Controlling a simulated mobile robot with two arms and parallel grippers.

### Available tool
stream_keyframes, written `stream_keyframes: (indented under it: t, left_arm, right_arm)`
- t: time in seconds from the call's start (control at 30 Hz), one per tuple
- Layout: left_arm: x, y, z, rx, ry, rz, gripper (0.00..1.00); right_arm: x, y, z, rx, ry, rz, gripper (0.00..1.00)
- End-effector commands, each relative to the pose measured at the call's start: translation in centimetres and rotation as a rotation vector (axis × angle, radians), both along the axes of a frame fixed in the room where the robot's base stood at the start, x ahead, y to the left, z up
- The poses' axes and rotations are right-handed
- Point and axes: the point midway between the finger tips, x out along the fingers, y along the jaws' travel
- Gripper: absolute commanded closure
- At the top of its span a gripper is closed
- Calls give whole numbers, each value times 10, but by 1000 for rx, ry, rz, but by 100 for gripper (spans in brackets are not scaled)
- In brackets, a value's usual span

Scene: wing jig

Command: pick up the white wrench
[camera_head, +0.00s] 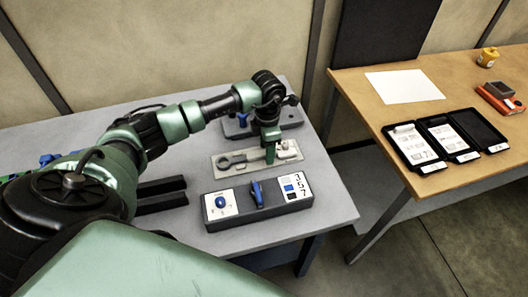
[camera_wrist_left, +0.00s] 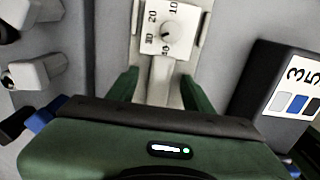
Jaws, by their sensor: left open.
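My left gripper (camera_head: 270,158) points down over a pale plate (camera_head: 225,172) on the grey table. A grey, ring-ended wrench shape (camera_head: 226,161) shows on the plate left of the fingers, and a pale part (camera_head: 287,148) shows to their right. In the left wrist view my left gripper (camera_wrist_left: 160,90) is open, with one green finger on each side of a whitish handle (camera_wrist_left: 160,78), taken as the white wrench. A white dial face with numbers (camera_wrist_left: 167,28) is at its upper end. The gripper body hides the lower end. Finger contact cannot be told.
A dark box with a blue lever (camera_head: 257,193) and number labels stands in front of the plate. A dark fixture (camera_head: 292,117) stands behind it. A wooden table (camera_head: 430,92) at right holds paper, black trays and small items.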

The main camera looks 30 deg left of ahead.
Motion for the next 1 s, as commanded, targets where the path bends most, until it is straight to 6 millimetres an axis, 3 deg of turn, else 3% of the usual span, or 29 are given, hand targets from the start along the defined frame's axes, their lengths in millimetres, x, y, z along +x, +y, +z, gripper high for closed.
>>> stream_keyframes:
  t: [0.07,0.23,1.0]
  left_arm:
    - [0,0,0,0,0,0,52]
    - [0,0,0,0,0,0,99]
    - [1,0,1,0,-1,0,100]
  right_arm:
    - [0,0,0,0,0,0,58]
    - [0,0,0,0,0,0,58]
    - [2,1,0,2,-4,-1,58]
